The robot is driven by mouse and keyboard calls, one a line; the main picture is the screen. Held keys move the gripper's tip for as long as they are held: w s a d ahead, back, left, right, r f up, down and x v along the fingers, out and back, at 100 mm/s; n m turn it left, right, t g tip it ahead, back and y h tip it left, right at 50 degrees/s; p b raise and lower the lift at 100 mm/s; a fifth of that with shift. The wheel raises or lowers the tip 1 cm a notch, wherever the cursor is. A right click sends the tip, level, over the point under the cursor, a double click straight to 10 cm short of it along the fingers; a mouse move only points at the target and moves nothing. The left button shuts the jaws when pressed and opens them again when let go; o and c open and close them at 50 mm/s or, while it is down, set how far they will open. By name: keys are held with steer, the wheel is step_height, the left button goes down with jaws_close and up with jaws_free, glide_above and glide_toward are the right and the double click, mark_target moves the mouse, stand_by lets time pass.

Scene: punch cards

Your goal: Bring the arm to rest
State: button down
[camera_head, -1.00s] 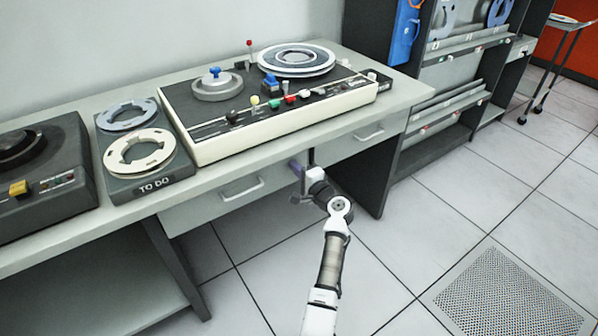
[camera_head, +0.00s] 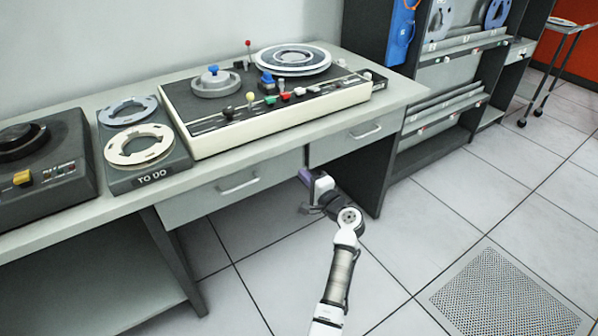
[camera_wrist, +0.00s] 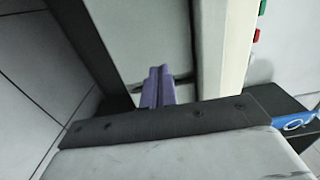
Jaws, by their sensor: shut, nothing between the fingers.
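My gripper (camera_head: 304,176) is in front of the desk, just below the desktop edge and between the two drawers. Its purple fingers also show in the wrist view (camera_wrist: 158,86), closed together with nothing between them. My white and grey arm reaches up to it from the bottom of the head view. The gripper appears apart from the drawer fronts, though the exact gap is hard to judge.
The desk (camera_head: 75,221) carries a tape machine (camera_head: 275,120), a "TO DO" tray (camera_head: 150,180) with two reels, and a dark device (camera_head: 45,195). The left drawer (camera_head: 205,203) and right drawer (camera_head: 335,147) look shut. Tiled floor (camera_head: 430,225) is clear at right.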

steer(key=v, duration=0.6)
steer(key=shift+s+d+b, duration=0.15)
steer(key=shift+s+b, duration=0.15)
